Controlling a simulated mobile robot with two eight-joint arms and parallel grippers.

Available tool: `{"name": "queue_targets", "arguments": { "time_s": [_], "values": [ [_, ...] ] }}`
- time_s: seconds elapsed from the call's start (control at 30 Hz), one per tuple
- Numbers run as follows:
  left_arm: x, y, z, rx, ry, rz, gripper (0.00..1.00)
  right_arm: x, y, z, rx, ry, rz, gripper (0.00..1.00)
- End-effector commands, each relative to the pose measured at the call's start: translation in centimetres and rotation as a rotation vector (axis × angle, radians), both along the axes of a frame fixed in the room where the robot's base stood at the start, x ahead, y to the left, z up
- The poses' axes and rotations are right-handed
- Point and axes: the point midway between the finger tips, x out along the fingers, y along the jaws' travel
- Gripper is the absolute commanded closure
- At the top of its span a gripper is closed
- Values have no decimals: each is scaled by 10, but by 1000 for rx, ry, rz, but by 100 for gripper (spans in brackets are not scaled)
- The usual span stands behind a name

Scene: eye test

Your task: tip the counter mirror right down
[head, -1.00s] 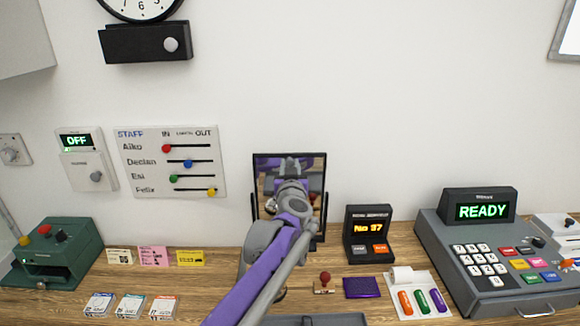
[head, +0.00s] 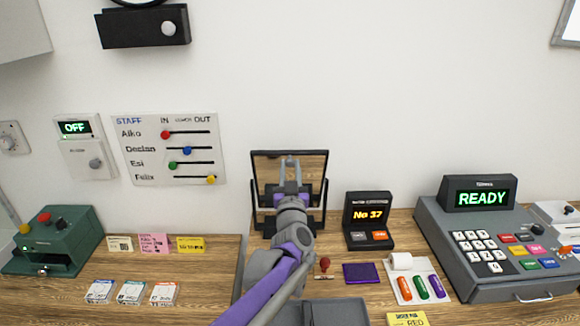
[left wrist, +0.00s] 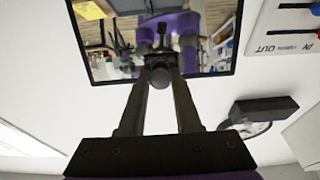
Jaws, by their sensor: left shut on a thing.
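The counter mirror (head: 264,166) has a dark frame and stands on a dark stand at the back of the counter. Its face leans forward and down, and it reflects wood and my gripper. In the left wrist view the mirror (left wrist: 215,30) fills the top, with a dark round knob (left wrist: 160,77) at its near edge. My left gripper (head: 291,188) is in front of the mirror. In the left wrist view its fingers (left wrist: 160,66) are closed on the knob. The arm hides part of the stand and mirror. My right gripper is not in view.
A number display (head: 369,222) stands close right of the mirror, with a cash register (head: 480,240) further right. A stamp (head: 325,266), a purple pad (head: 362,273) and a grey tray (head: 340,312) lie in front. A staff board (head: 165,148) hangs on the wall at left.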

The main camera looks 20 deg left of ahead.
Motion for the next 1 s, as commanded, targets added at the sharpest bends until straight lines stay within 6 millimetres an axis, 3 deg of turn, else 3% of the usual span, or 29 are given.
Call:
{"name": "queue_targets", "arguments": {
  "time_s": [0.03, 0.07, 0.2, 0.57, 0.67, 1.0],
  "values": [
    [1, 1, 1, 1, 0, 1, 100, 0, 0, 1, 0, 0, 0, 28],
    [1, 1, 1, 1, 0, 1, 66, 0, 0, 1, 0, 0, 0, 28],
    [1, 1, 1, 1, 0, 1, 41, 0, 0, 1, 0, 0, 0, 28],
    [-2, -1, 0, 1, 0, 0, 39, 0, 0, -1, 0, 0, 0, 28],
    [-12, -6, -3, 0, 1, 0, 39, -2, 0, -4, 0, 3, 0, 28],
    [-70, -34, -20, 1, 1, -1, 39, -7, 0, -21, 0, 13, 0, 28]
  ]
}}
